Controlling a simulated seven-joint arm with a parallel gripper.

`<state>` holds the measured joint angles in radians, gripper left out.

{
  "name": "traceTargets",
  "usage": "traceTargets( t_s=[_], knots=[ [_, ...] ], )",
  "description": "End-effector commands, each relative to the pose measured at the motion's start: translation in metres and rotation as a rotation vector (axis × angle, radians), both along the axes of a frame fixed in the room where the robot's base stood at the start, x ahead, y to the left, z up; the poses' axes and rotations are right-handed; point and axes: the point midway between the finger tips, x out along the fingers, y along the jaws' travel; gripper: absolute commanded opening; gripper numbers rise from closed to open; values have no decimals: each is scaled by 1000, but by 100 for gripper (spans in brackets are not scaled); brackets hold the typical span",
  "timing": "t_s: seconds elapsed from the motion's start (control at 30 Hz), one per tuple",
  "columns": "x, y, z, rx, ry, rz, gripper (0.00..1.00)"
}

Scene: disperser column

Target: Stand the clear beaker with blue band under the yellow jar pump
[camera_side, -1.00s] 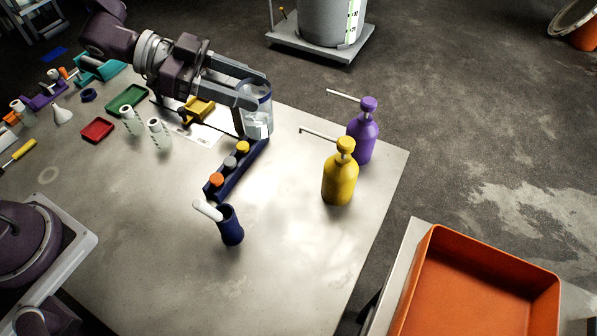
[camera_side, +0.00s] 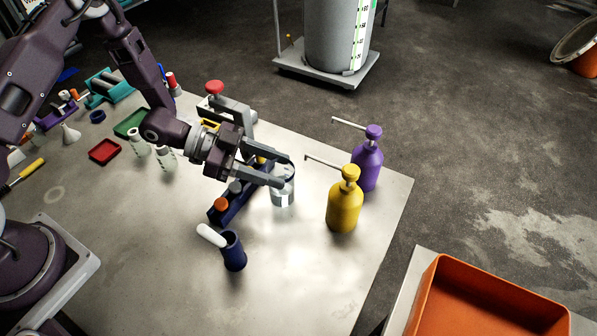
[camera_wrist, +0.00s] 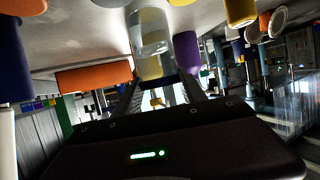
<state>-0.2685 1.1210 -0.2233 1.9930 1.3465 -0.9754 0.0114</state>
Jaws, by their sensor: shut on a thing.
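The clear beaker (camera_side: 284,192) is upright between the fingers of my gripper (camera_side: 284,171), which is shut on it near its dark blue band. I cannot tell whether its base touches the table. The beaker also shows between the fingers in the wrist view (camera_wrist: 150,35). The yellow jar pump (camera_side: 344,208) stands to the right of the beaker, its thin spout pointing left. The spout's tip lies just right of the beaker and above it in the side view; the beaker appears left of the tip. The purple jar pump (camera_side: 367,165) stands behind the yellow one.
A dark blue rack (camera_side: 232,206) with coloured caps lies just left of the beaker. A dark blue cup (camera_side: 233,252) holding a white rod stands in front. An orange tray (camera_side: 480,300) is at lower right. Table in front of the yellow pump is clear.

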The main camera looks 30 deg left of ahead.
Motion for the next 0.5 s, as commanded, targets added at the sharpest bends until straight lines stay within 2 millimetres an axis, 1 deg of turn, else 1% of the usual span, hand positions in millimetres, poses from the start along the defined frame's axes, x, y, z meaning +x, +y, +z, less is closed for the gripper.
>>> traceTargets(
  t_s=[0.03,0.2,0.5],
  knots=[
    [2,-5,0,0,-2,-2,0],
    [6,-16,0,0,-1,-1,0],
    [20,-49,0,-1,-1,-2,0]
  ],
)
